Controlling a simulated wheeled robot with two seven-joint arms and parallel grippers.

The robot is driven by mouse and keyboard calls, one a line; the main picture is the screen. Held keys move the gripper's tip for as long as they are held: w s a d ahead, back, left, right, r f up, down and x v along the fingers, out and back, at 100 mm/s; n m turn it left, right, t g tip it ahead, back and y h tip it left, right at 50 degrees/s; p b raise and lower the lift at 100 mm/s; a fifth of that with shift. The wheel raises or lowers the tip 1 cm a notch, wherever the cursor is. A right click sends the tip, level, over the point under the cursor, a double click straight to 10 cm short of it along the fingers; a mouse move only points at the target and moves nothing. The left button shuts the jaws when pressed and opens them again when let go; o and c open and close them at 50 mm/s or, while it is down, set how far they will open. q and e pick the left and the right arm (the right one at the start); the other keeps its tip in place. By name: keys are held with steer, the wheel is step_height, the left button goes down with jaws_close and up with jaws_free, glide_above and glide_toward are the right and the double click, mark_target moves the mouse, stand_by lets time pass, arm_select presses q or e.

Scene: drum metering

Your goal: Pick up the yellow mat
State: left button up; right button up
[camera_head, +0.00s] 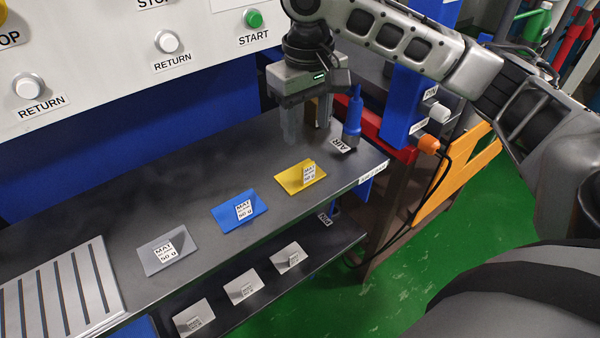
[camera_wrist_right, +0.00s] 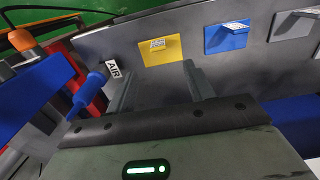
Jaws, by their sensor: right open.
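The yellow mat (camera_head: 291,181) lies flat on the dark shelf (camera_head: 190,175), with a small white label tab standing on it. It also shows in the right wrist view (camera_wrist_right: 173,53), beyond my fingertips. My right gripper (camera_head: 306,138) is open and empty, fingers pointing down, behind the mat and apart from it. Its two spread fingers show in the right wrist view (camera_wrist_right: 155,80), with the mat roughly ahead of the gap between them. My left gripper is not in view.
A blue mat (camera_head: 228,218) and a grey mat (camera_head: 156,262) lie left of the yellow one. A blue air tool (camera_head: 353,120) stands close right of my right gripper. A slotted plate (camera_head: 50,300) is at the far left. A panel with buttons (camera_head: 130,50) rises behind.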

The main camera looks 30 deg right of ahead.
mark_target(308, 163)
steer(key=shift+s+d+f+b, duration=0.1)
steer(key=shift+f+b, duration=0.2)
steer(key=shift+f, duration=2.35)
steer(key=shift+s+d+f+b, duration=0.1)
steer(key=shift+f+b, duration=0.15)
steer(key=shift+f, duration=2.4)
steer(key=c, duration=1.1)
